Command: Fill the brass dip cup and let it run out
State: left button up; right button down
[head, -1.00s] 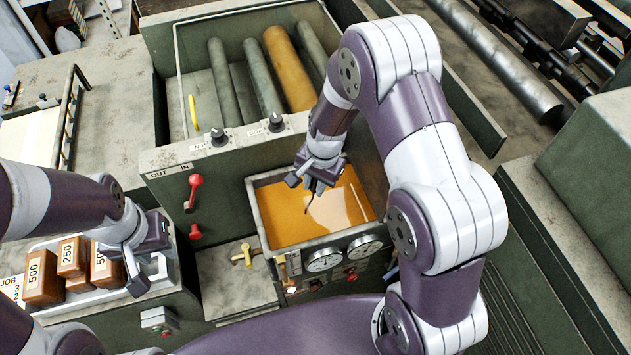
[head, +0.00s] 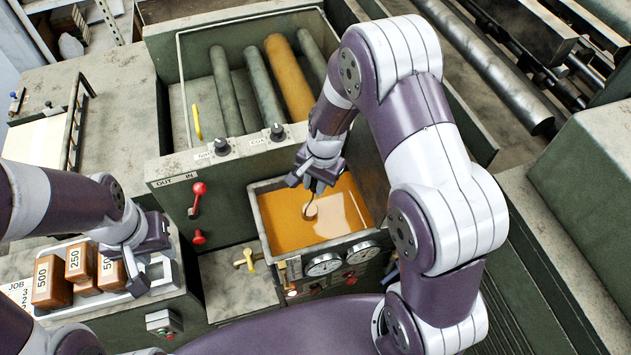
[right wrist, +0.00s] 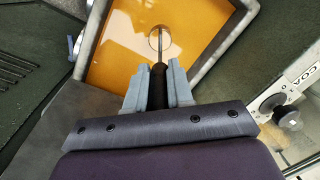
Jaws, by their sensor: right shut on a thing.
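The brass dip cup (head: 311,211) shows as a small pale round shape at the amber liquid in the open tank (head: 262,215). Its thin stem rises to my right gripper (head: 314,187). In the right wrist view the cup's round rim (right wrist: 160,39) shows against the liquid, and my right gripper (right wrist: 158,88) is shut on its black handle (right wrist: 158,92). I cannot tell whether the cup is just in or just above the liquid, or how full it is. My left gripper (head: 140,272) is over the weights' tray at the left; its finger gap is unclear.
Brown blocks (head: 52,282) marked 500 and 250 stand on the left beside the left gripper. A red lever (head: 197,198) stands left of the tank. Gauges (head: 323,264) and a brass tap (head: 246,259) are at its front. Rollers (head: 290,78) lie behind.

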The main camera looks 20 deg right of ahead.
jog(key=shift+r+p, duration=2.4)
jog(key=shift+r, duration=0.45)
dwell(5.2)
